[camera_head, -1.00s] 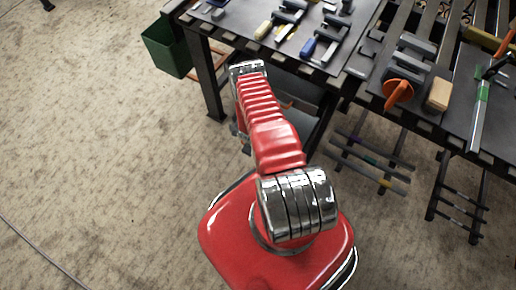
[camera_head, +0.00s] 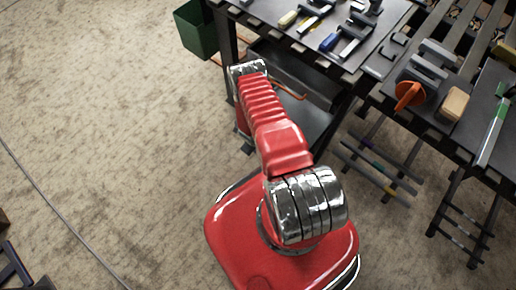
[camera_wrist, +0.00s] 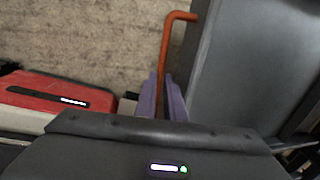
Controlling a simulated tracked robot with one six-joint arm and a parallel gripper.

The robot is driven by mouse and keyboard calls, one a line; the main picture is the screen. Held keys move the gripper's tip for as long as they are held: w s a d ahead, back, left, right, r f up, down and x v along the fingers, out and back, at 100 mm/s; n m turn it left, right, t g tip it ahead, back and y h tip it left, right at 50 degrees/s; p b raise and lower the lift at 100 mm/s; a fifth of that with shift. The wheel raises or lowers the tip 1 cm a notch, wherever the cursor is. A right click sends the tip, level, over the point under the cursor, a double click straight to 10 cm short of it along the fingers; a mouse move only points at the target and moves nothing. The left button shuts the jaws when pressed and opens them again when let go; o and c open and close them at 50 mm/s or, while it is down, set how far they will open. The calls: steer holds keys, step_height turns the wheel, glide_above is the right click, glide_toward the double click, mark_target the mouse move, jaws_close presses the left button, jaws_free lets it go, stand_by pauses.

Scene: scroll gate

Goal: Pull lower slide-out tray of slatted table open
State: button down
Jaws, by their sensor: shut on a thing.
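The slatted table (camera_head: 365,80) stands at the upper right in the head view, its dark top carrying tools. Under its near edge, the grey lower slide-out tray (camera_head: 312,120) shows partly beside my red arm, reaching out past the table edge. An orange bar (camera_head: 290,91) shows above it. In the wrist view the tray (camera_wrist: 255,60) is a large grey panel at right, with an orange handle (camera_wrist: 163,55) along its left side. My gripper (camera_wrist: 164,92) has its purple fingers shut around this handle. In the head view my arm hides the gripper.
A green bin (camera_head: 197,30) hangs by the table's left corner. Dark racks with crossbars (camera_head: 375,165) stand under the table at right. The floor at left is largely clear, with a cable (camera_head: 60,215) and dark objects at the lower left edge (camera_head: 15,265).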

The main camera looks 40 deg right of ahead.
steer(key=c, duration=1.8)
jaws_free()
steer(key=shift+c, duration=0.2)
steer(key=shift+r, duration=0.1)
step_height(320, 180, up, 13)
steer(key=a, duration=0.2)
steer(key=shift+s+a+r, duration=0.15)
steer(key=shift+s+a, duration=0.1)
